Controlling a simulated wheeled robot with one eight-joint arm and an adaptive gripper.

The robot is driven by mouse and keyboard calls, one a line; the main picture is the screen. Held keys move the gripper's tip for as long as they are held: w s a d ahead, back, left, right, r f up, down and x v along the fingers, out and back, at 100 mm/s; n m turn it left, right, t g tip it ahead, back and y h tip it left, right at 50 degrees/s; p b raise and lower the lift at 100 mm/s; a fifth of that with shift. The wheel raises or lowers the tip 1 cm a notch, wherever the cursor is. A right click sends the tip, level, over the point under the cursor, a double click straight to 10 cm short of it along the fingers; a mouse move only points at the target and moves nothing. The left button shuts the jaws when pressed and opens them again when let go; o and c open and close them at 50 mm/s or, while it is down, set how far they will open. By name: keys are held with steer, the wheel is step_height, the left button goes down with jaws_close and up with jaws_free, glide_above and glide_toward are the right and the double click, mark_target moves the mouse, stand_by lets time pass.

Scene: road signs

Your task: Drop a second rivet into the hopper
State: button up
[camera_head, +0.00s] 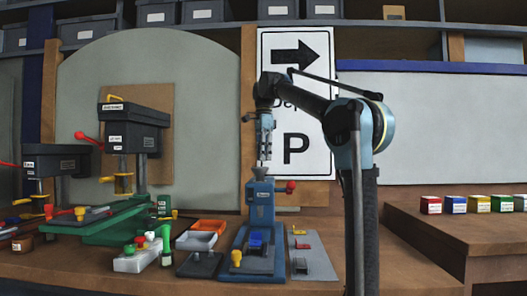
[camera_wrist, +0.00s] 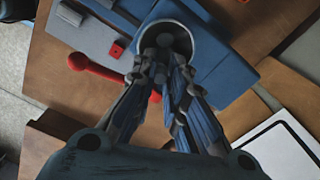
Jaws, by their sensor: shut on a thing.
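The hopper (camera_head: 260,173) is a small grey funnel on top of the blue machine (camera_head: 261,203). In the wrist view its round rim (camera_wrist: 190,38) surrounds a dark inside, where grey rounded shapes show. My gripper (camera_head: 264,157) points straight down just above the hopper. In the wrist view my gripper (camera_wrist: 160,76) has its fingertips close together at the near edge of the hopper mouth. It is shut on a small grey rivet (camera_wrist: 160,73), mostly hidden by the fingertips. I cannot tell clearly which grey shapes are held and which lie inside the hopper.
A red-knobbed lever (camera_wrist: 95,66) sticks out from the blue machine. Coloured boxes (camera_head: 455,204) line the raised right bench. A parking sign (camera_head: 300,110) stands behind.

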steer(key=shift+d+f, duration=0.1)
steer(key=shift+f, duration=1.1)
steer(key=o, duration=0.8)
steer(key=shift+r, duration=5.95)
